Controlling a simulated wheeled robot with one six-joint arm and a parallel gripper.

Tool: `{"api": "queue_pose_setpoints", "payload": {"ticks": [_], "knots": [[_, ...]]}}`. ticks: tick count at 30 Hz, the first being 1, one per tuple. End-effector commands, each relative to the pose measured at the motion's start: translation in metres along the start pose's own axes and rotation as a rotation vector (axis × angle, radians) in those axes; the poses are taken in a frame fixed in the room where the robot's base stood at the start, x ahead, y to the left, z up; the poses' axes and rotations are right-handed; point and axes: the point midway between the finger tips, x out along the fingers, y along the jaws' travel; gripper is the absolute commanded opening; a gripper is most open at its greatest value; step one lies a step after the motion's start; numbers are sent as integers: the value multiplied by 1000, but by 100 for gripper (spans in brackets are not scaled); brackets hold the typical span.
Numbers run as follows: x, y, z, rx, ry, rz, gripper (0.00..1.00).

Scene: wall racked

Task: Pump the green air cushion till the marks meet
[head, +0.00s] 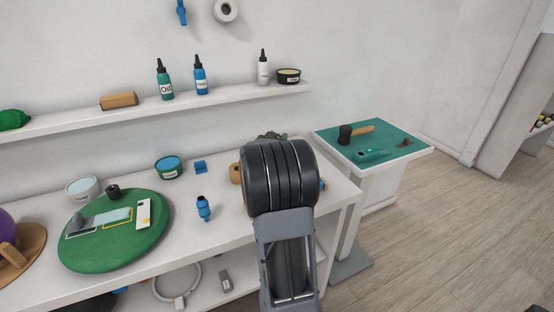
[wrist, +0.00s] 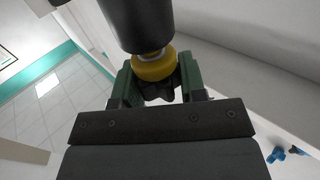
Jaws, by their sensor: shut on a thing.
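The green air cushion (head: 95,257) is a round, flat disc lying on the white workbench at the left of the head view. On it are a black knob (head: 113,191), a flat grey and yellow-edged panel (head: 100,219) and a small white piece (head: 144,213) with dark and yellow marks. The marks are too small to tell whether they meet. My gripper (wrist: 158,80) is shut on a black cylinder with a yellow collar (wrist: 155,66) in the wrist view. In the head view my arm hides the gripper and most of what it holds.
A blue fitting (head: 204,208), a teal-topped tin (head: 168,168) and a tan roll (head: 235,173) stand on the bench (head: 185,240). Bottles line the shelf (head: 225,96) above. A side table (head: 372,167) with a mallet (head: 356,131) stands right. Open floor lies at the right.

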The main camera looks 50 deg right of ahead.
Motion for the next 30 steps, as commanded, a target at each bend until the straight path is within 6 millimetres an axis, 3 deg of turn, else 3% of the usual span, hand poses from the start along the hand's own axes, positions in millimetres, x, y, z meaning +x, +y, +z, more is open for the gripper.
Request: {"api": "queue_pose_setpoints", "payload": {"ticks": [8,16,25,30], "knots": [[0,0,-5,2,3,0,0],[-3,0,-39,4,6,0,0],[-54,3,-99,5,6,-3,0],[-91,5,-112,4,4,-3,0]]}}
